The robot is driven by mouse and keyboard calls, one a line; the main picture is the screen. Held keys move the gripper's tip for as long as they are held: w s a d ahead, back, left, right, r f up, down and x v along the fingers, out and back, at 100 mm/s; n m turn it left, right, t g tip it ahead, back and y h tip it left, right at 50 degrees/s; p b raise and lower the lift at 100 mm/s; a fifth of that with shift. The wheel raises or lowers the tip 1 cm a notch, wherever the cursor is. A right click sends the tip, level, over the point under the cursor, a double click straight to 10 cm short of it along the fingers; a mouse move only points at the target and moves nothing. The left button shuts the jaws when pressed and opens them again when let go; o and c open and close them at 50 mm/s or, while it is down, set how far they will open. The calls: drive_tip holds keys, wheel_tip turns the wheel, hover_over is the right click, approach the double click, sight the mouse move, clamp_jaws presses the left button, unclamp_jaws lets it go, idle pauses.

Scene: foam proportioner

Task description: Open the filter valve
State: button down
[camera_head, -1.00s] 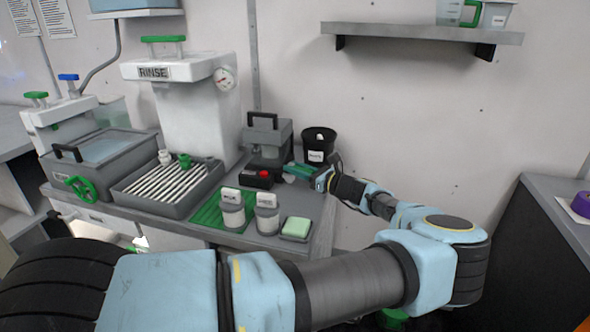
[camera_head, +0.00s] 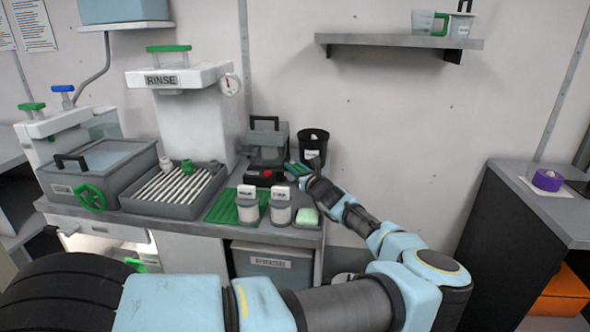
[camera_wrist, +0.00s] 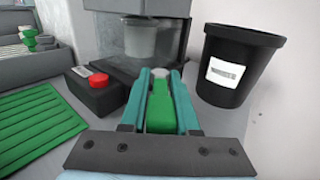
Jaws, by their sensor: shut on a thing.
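My gripper (camera_head: 306,170) is at the right end of the counter, in front of the grey machine and the black bucket. In the wrist view my gripper (camera_wrist: 161,80) has its teal fingers closed on a green piece (camera_wrist: 161,112) with a pale rounded end. I cannot tell whether this piece is the filter valve. No label reading "filter" is legible. A green T-handle (camera_head: 168,48) tops the white RINSE unit (camera_head: 190,115).
The black bucket (camera_wrist: 232,75) stands right of my fingers. The grey machine (camera_wrist: 115,55) is behind them, and a red-button box (camera_wrist: 97,92) is to their left. Two labelled jars (camera_head: 248,208) stand in front. A wall shelf (camera_head: 395,40) hangs above.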

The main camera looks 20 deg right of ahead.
idle(0.3)
drive_tip(key=c, duration=0.7)
unclamp_jaws()
drive_tip(key=shift+s, duration=0.1)
drive_tip(key=s+b, duration=0.1)
drive_tip(key=s, duration=0.2)
drive_tip(key=s+d+b, duration=0.1)
drive_tip(key=s, duration=0.2)
drive_tip(key=s+b, duration=0.1)
drive_tip(key=s, duration=0.2)
drive_tip(key=shift+s+d+f, duration=0.1)
drive_tip(key=shift+s+d, duration=0.1)
drive_tip(key=shift+s, duration=0.55)
